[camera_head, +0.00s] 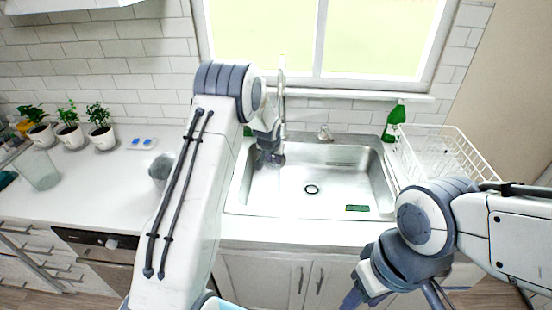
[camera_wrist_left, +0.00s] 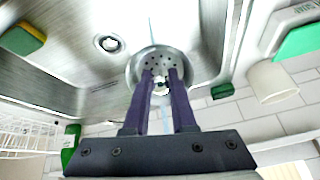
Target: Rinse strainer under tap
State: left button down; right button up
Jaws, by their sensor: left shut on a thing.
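My left gripper (camera_head: 268,158) reaches over the left part of the sink (camera_head: 335,206), beside the tap (camera_head: 282,95). In the left wrist view, its two dark fingers (camera_wrist_left: 163,78) are shut on the strainer (camera_wrist_left: 158,57), a round metal piece with small holes. The strainer is held above the basin, a little to one side of the drain (camera_head: 312,189). A thin pale line, perhaps water, shows near it. In the head view the strainer is mostly hidden by my gripper. My right gripper (camera_head: 362,288) is low in front of the counter, its fingertips unclear.
A green bottle (camera_head: 396,118) and a white wire dish rack (camera_head: 440,155) stand right of the sink. A sponge (camera_head: 357,208) lies at the basin's front right. Potted plants (camera_head: 100,128) and a glass (camera_head: 40,170) stand on the left counter.

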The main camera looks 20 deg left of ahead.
aim_at(271, 169)
pick_arm(q)
jog(key=s+b, duration=0.2)
jog(key=s, duration=0.1)
jog(key=s+d+b, duration=0.1)
jog(key=s, duration=0.1)
jog(key=shift+s+b, duration=0.2)
jog(key=shift+b, duration=0.2)
dwell(1.1)
jog(key=s+d+r, duration=0.1)
jog(key=s+r, duration=0.3)
jog(key=s, duration=0.1)
dwell(0.4)
